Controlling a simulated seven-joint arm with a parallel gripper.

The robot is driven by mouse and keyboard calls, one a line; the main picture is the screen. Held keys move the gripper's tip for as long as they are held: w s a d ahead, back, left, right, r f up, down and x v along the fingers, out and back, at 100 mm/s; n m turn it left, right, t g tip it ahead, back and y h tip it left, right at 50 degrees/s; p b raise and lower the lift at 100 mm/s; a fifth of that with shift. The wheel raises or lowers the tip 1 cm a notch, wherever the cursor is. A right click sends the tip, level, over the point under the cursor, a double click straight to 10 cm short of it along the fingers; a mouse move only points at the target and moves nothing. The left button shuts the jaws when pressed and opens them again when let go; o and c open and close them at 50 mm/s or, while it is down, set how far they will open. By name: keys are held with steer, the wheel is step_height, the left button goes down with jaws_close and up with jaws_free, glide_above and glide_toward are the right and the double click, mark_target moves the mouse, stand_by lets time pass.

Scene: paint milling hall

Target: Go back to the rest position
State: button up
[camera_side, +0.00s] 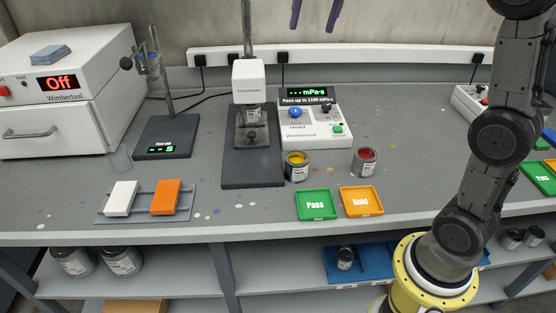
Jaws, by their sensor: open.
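My gripper (314,27) shows only as two purple fingers hanging in at the top edge, right of the middle. The fingers are apart with nothing between them. The rest of the gripper is cut off by the top of the picture. It appears in front of the back wall, above the viscometer's control box (312,128) in the picture. My arm rises along the right side and leaves the frame at the top.
A viscometer stand (247,170), yellow paint can (297,167) and red paint can (365,160) stand mid-bench. Green Pass tray (316,216) and orange Hold tray (361,213) look empty. White and orange blocks lie left, near an oven (60,130).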

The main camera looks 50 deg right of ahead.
steer(key=s+a+n+t, duration=0.15)
steer(key=s+a, duration=0.25)
steer(key=s, duration=0.6)
steer(key=s+a+f+n+t, duration=0.1)
steer(key=s+a+f+n, duration=0.2)
steer(key=s+f, duration=1)
step_height(320, 180, down, 4)
steer(key=n, duration=0.3)
steer(key=shift+f+y, duration=0.25)
steer(key=shift+y, duration=0.05)
steer(key=shift+s+n, duration=0.1)
steer(key=shift+n, duration=0.15)
steer(key=shift+c, duration=0.2)
